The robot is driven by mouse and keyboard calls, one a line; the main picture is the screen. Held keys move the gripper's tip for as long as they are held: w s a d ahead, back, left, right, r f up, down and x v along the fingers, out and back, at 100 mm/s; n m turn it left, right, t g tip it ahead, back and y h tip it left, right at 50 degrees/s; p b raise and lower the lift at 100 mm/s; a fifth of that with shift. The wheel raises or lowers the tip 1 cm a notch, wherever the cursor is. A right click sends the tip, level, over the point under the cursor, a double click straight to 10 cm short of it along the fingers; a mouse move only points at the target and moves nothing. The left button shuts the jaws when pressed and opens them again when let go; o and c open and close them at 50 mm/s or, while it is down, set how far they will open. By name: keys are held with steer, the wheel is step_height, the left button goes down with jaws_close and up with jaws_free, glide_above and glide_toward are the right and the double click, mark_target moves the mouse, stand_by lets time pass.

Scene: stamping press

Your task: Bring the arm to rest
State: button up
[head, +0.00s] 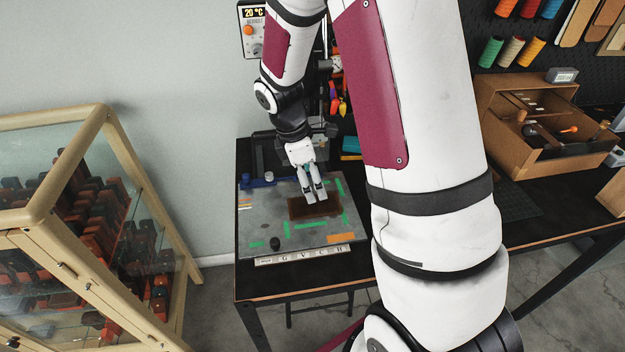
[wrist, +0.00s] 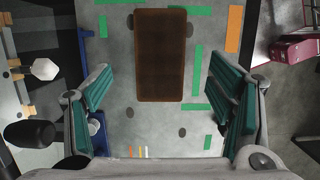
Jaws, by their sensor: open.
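My gripper (head: 313,192) is in the head view, pointing down over the grey mat on the black workbench. In the wrist view my gripper (wrist: 165,110) shows two teal-padded fingers spread wide, with nothing between the pads. A brown rectangular piece (head: 318,206) lies on the mat under the fingers. In the wrist view the brown piece (wrist: 161,55) lies flat beyond the fingertips, apart from them. My arm rises from the gripper past the back of the bench, and its large near links hide much of the middle.
A glass-sided wooden cabinet (head: 145,170) stands at the left. An open brown box (head: 545,125) stands on the bench at the right. A control unit (head: 252,32) hangs on the wall.

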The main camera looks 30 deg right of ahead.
steer(key=s+a+r+m+t+y, duration=0.1)
steer(key=s+a+r+m+t, duration=0.1)
steer(key=s+a+r+m, duration=0.2)
steer(key=s+a+r+m+t+b, duration=0.1)
steer(key=s+r+m, duration=0.4)
steer(key=r, duration=0.6)
steer(key=s+a+r+m+t+y+b, duration=0.1)
steer(key=s+a+r+m+t, duration=0.2)
steer(key=s+a+r, duration=0.3)
steer(key=shift+s+a+r+m+t+y, duration=0.3)
steer(key=shift+s+r+m, duration=0.15)
steer(key=shift+r+m, duration=0.4)
